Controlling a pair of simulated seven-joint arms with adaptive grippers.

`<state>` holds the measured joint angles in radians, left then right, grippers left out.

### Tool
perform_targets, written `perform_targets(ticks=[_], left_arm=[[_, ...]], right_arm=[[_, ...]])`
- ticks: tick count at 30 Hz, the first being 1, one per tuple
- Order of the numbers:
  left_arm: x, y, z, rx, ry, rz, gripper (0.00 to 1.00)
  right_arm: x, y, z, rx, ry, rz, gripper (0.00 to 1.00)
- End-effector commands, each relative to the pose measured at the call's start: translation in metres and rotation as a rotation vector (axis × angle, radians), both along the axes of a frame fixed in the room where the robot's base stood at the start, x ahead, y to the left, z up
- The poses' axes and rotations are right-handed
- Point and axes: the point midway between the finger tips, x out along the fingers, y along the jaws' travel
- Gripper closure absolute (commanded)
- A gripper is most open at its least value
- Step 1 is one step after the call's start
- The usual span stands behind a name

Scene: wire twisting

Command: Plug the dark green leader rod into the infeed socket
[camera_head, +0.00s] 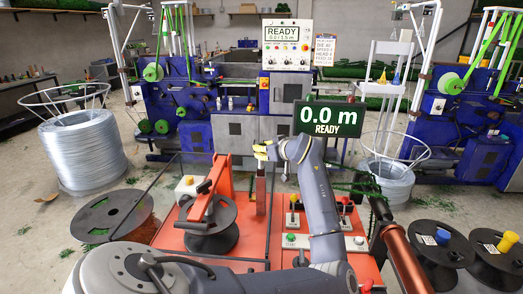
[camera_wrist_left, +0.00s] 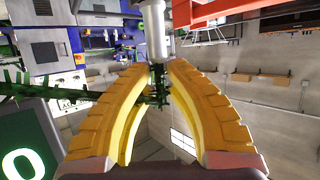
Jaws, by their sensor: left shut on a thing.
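My left gripper (camera_head: 265,150) is at the middle of the head view, left of the black display. In the left wrist view its yellow fingers (camera_wrist_left: 158,105) are closed around a dark green bristly piece (camera_wrist_left: 157,88), which I take to be the leader rod. A pale grey cylinder (camera_wrist_left: 155,32) is in line with this piece beyond the fingertips. I cannot tell whether it belongs to the rod or to the socket. In the head view the rod is too small to make out. I cannot identify the infeed socket with certainty. My right gripper is not in view.
A display (camera_head: 327,118) reads 0.0 m READY. Below my gripper is a red bench (camera_head: 235,248) with an orange-framed black spool (camera_head: 207,238), an upright post (camera_head: 261,190) and buttons. Blue machines (camera_head: 185,100) stand behind. Wire coils (camera_head: 83,152) and black spools (camera_head: 440,255) flank the bench.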

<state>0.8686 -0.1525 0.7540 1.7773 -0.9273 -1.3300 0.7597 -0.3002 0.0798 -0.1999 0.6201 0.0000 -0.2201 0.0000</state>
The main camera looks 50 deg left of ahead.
Motion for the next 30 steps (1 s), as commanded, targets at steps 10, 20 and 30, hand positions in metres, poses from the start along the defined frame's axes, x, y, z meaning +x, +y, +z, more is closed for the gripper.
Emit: perform_targets(ticks=[10,20,30], left_arm=[[0.000,0.000,-0.004,0.000,0.001,0.000,0.81],[0.000,0.000,-0.003,0.000,0.000,0.000,0.59],[0.000,-0.021,0.005,-0.002,-0.002,-0.002,0.59]], right_arm=[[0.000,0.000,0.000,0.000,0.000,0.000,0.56],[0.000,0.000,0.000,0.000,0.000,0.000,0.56],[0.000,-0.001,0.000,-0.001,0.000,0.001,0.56]])
